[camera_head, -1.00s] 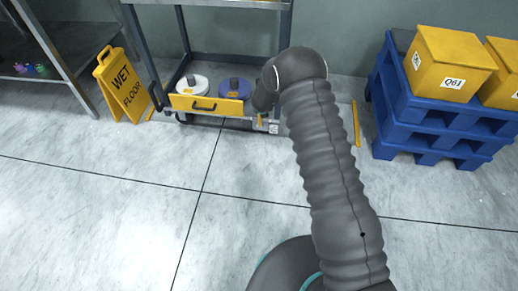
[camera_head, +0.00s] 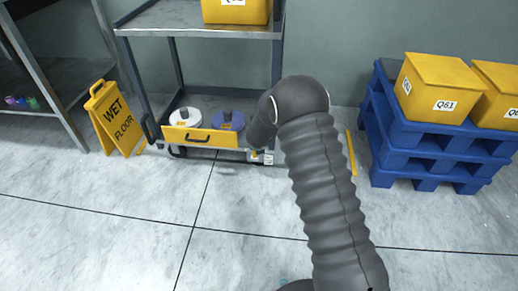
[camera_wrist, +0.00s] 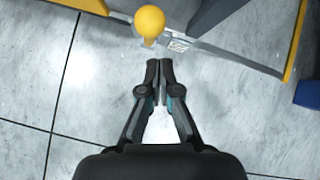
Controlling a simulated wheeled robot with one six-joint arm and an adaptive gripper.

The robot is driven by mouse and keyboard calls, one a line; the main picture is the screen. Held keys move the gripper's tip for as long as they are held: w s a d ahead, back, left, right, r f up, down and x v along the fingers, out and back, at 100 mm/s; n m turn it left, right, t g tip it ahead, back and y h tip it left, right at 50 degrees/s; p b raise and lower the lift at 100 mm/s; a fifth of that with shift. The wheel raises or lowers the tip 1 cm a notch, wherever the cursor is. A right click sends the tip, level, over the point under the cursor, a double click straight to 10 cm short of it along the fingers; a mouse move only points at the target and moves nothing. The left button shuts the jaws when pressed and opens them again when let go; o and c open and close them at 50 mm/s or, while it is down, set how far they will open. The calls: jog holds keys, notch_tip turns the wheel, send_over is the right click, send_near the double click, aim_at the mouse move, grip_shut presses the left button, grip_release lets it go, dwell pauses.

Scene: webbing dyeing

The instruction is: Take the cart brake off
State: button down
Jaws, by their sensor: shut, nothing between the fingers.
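The cart (camera_head: 200,22) is a grey metal frame with shelves, standing against the wall in the head view. In the wrist view, a yellow round-ended knob (camera_wrist: 150,22), which looks like the brake lever, sticks out beside the cart's lower frame (camera_wrist: 228,52) and a small printed label. My gripper (camera_wrist: 159,72) is shut and empty, its fingertips pointing towards the knob with a small gap in the picture; whether they touch cannot be told. In the head view, my arm hides most of the gripper near the cart's lower right corner.
An open yellow drawer (camera_head: 200,136) holds a white spool (camera_head: 186,116) and a blue spool (camera_head: 228,121). A yellow crate (camera_head: 237,11) sits on the upper shelf. A wet floor sign (camera_head: 116,118) stands left; blue pallets (camera_head: 425,140) with yellow boxes stand right. Floor in front is clear.

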notch_tip(320, 180, up, 10)
jog(key=s+d+p, duration=0.1)
jog(key=s+p, duration=0.1)
jog(key=p, duration=0.3)
jog(key=shift+s, duration=0.2)
jog(key=shift+f, duration=0.1)
